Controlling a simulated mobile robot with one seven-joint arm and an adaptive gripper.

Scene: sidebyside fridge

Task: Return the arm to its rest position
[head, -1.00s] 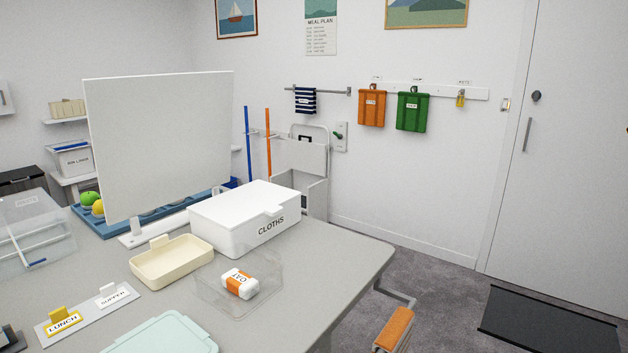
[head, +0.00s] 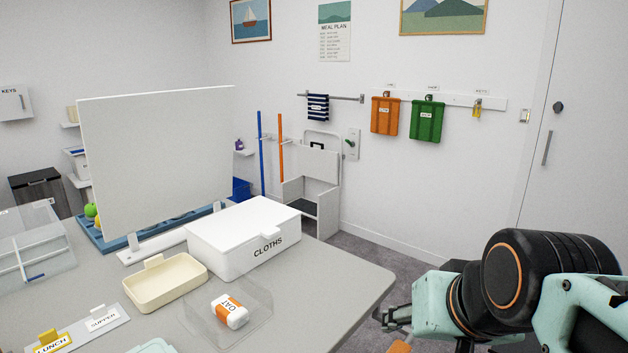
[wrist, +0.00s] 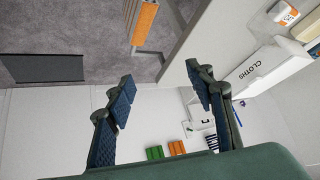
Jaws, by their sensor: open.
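My arm is at the lower right of the head view, beside the grey table's right edge. My gripper (head: 393,317) shows there in part, partly cut off by my arm. In the wrist view my gripper (wrist: 160,88) has its two dark fingers spread wide with nothing between them. It is clear of the table (head: 340,280), off its right side, above the grey carpet.
On the table are a white CLOTHS box (head: 243,238), a cream tray (head: 166,285), an OAT carton (head: 230,310) in a clear tray, and an upright white panel (head: 157,160). An orange-topped item (wrist: 145,22) is near the table edge. A dark mat (wrist: 40,67) lies on the floor.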

